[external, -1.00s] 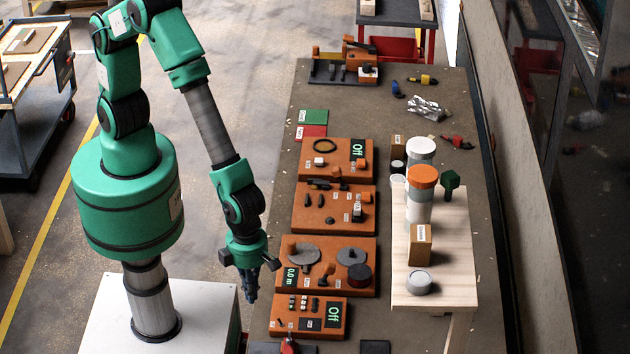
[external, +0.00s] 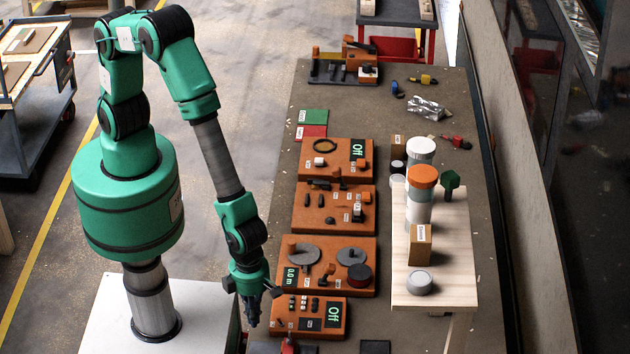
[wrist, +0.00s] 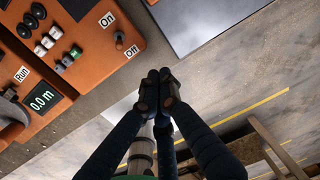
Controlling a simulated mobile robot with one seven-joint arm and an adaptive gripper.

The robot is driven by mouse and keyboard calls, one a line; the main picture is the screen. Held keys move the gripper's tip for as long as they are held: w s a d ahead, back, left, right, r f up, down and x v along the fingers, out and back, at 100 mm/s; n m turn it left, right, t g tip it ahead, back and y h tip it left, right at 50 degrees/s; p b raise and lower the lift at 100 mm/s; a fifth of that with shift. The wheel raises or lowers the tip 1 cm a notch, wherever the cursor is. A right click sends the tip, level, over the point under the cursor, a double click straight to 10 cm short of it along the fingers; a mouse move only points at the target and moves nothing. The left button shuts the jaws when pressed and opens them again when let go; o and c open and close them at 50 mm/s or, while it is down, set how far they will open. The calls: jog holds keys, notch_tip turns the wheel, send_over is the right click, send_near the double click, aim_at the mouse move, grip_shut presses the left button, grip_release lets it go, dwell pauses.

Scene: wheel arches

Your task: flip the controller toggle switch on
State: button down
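The controller is an orange box (external: 285,305) near the front of the bench, with a dark display (external: 333,314) reading Off. In the wrist view its orange top (wrist: 95,60) fills the upper left. A small toggle switch (wrist: 119,37) stands near its edge between the On and Off labels. Its lean is hard to tell. My gripper (external: 252,318) hangs just left of the box, apart from it, fingers pointing down. In the wrist view my gripper (wrist: 158,88) has its dark fingertips together, with nothing seen between them.
Another orange panel (external: 365,290) with discs and a 0.0 m display lies behind the controller, and more panels stand farther back. A wooden stand (external: 450,285) with jars and a box is to the right. A red-handled item (external: 289,344) lies in front. Open floor is left.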

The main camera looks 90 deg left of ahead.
aim_at(280, 321)
jog(key=shift+w+f, duration=0.15)
jog(key=shift+f, duration=0.45)
jog(key=shift+w+a+r, duration=0.1)
jog(key=shift+w+r, duration=0.15)
jog(key=shift+w, duration=0.3)
jog(key=shift+w+a+r, duration=0.1)
jog(key=shift+w+r, duration=0.15)
jog(key=shift+w, duration=0.35)
jog(key=shift+w+a+r, duration=0.1)
jog(key=shift+w+r, duration=0.15)
jog(key=shift+w, duration=0.3)
jog(key=shift+w+r+b, duration=0.3)
jog(key=shift+w+b, duration=0.1)
jog(key=shift+w, duration=0.15)
jog(key=shift+w+r+b, duration=0.15)
jog(key=shift+w+b, duration=0.15)
jog(key=shift+w, duration=0.1)
jog(key=shift+r, duration=0.2)
jog(key=shift+r+p, duration=0.35)
jog(key=shift+r, duration=0.3)
